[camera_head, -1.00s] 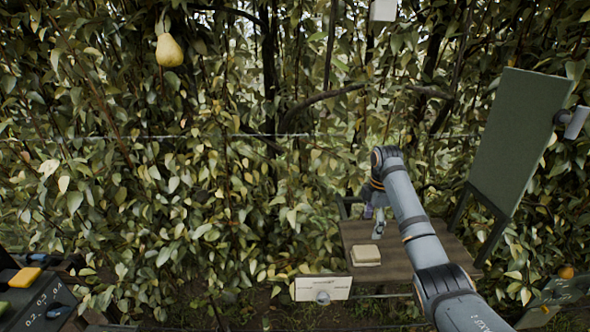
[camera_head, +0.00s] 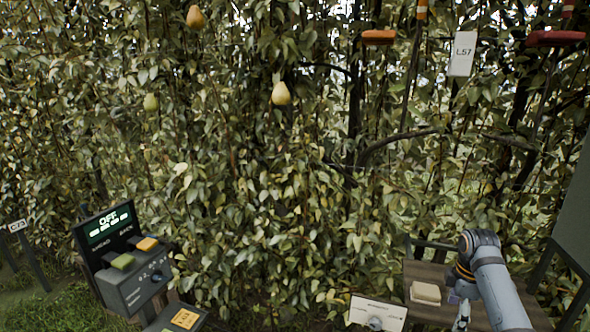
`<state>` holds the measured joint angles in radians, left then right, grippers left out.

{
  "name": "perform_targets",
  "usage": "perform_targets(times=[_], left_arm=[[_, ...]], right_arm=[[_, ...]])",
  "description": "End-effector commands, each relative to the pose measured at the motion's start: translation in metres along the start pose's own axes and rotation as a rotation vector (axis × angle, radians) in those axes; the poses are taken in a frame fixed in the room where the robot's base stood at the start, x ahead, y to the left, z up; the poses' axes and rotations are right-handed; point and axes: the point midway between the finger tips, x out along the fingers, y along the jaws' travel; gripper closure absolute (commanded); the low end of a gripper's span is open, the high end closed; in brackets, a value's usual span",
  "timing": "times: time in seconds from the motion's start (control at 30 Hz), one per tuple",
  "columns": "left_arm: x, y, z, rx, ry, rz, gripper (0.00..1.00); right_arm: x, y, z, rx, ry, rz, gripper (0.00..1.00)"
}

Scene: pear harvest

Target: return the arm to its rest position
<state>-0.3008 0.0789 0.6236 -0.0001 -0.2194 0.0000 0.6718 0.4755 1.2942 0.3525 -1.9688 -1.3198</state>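No pear shows at the gripper. My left arm and gripper are not in view.
A pale block (camera_head: 425,292) lies on the table left of my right gripper. A control box (camera_head: 133,285) stands lower left. A dark green board (camera_head: 576,205) stands at right.

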Motion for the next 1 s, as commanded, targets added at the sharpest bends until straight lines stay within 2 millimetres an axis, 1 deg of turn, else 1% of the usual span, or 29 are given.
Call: perform_targets(times=[0.03, 0.1, 0.17, 0.27, 0.37, 0.47, 0.5, 0.53, 0.6, 0.7, 0.8, 1.0], left_arm=[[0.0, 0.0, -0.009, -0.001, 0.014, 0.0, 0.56], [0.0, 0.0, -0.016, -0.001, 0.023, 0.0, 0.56], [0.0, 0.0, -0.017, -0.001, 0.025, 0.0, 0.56], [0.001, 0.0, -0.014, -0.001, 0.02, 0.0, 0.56], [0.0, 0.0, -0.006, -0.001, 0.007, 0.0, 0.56], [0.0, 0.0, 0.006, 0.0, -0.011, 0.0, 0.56], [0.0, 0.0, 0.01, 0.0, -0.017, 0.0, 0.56], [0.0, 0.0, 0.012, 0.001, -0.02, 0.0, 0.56], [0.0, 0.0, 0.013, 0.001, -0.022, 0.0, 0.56], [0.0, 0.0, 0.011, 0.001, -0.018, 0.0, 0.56], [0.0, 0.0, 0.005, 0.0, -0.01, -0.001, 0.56], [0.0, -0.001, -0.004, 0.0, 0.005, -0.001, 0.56]], right_arm=[[0.009, -0.006, -0.004, 0.015, -0.009, 0.005, 0.24], [0.022, -0.016, -0.011, 0.048, -0.018, 0.017, 0.24], [0.034, -0.025, -0.016, 0.079, -0.026, 0.031, 0.24], [0.055, -0.046, -0.028, 0.144, -0.033, 0.058, 0.24], [0.077, -0.074, -0.04, 0.224, -0.03, 0.088, 0.24], [0.098, -0.113, -0.053, 0.331, -0.011, 0.122, 0.24], [0.104, -0.13, -0.058, 0.382, 0.005, 0.135, 0.24], [0.108, -0.143, -0.061, 0.424, 0.016, 0.146, 0.24], [0.114, -0.172, -0.067, 0.518, 0.048, 0.166, 0.24], [0.115, -0.205, -0.072, 0.636, 0.09, 0.183, 0.24], [0.112, -0.232, -0.073, 0.741, 0.128, 0.193, 0.24], [0.099, -0.273, -0.072, 0.927, 0.195, 0.204, 0.24]])
